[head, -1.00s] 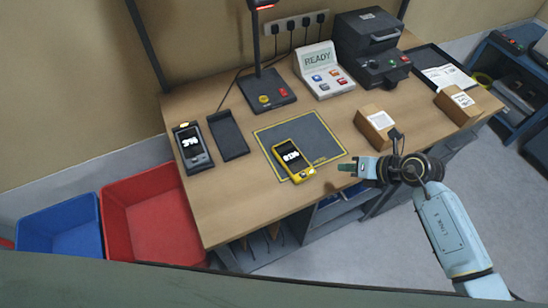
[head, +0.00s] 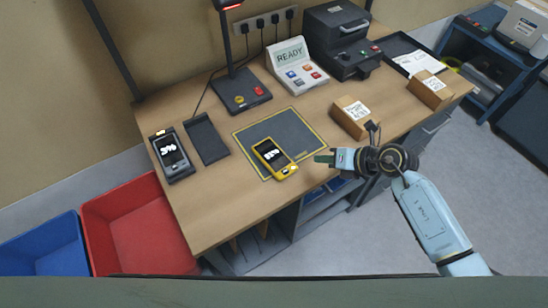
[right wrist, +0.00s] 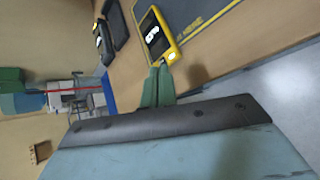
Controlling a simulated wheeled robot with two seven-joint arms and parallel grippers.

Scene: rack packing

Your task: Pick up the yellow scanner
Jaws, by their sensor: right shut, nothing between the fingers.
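The yellow scanner (head: 274,158) lies flat on the grey mat with a yellow border (head: 256,132), its lit screen facing up. It also shows in the right wrist view (right wrist: 154,36), just beyond my fingertips. My right gripper (head: 322,158) is shut and empty, to the right of the scanner and apart from it in the head view. Its green fingers (right wrist: 157,86) are together in the right wrist view. My left gripper is not in view.
A dark handheld device (head: 172,155) and a black cradle (head: 206,140) lie left of the mat. A lamp stand (head: 240,95), a READY console (head: 296,68) and a black machine (head: 342,45) stand behind. Cardboard boxes (head: 348,122) (head: 425,92) are at right. Red (head: 135,230) and blue (head: 45,245) bins stand left.

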